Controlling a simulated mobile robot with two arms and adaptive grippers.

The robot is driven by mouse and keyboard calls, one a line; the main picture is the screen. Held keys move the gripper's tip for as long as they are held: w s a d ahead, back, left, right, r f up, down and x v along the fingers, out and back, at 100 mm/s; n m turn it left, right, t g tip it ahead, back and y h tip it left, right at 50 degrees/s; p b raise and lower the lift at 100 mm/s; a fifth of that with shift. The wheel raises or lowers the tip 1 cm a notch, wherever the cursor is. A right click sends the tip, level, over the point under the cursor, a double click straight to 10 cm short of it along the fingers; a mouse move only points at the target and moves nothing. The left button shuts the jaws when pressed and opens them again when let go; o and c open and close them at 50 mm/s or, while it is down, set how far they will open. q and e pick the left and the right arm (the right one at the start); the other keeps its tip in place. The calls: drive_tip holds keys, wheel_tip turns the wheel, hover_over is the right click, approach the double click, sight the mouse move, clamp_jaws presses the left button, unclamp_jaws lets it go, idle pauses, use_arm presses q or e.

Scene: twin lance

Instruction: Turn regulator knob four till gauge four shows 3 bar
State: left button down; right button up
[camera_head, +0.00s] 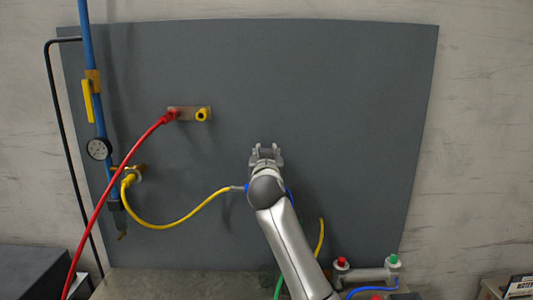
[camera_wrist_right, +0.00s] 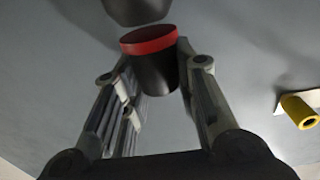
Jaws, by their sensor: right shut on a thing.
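In the right wrist view a black round knob with a red rim (camera_wrist_right: 152,62) sits between the fingertips of my right gripper (camera_wrist_right: 150,70), which is shut on it. No number shows on it. In the head view my right gripper (camera_head: 266,152) is in front of the grey panel and hides the knob. No other gauge is clearly visible. My left gripper is not in view.
The grey panel (camera_head: 345,110) is mostly bare at the right. A yellow-handled valve (camera_head: 88,100) is on the blue pipe. A red hose (camera_head: 115,180) and a yellow hose (camera_head: 185,220) hang at the left. A yellow port (camera_head: 203,115) also shows in the wrist view (camera_wrist_right: 298,112).

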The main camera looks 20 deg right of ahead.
drive_tip(key=shift+n+t+y+p, duration=0.3)
drive_tip(key=shift+n+y+p, duration=0.4)
drive_tip(key=shift+y, duration=0.5)
drive_tip(key=o, duration=1.1)
drive_tip(key=shift+c, duration=0.2)
drive_tip(key=s+a, duration=0.2)
drive_tip(key=s, duration=1)
drive_tip(key=shift+w, duration=0.1)
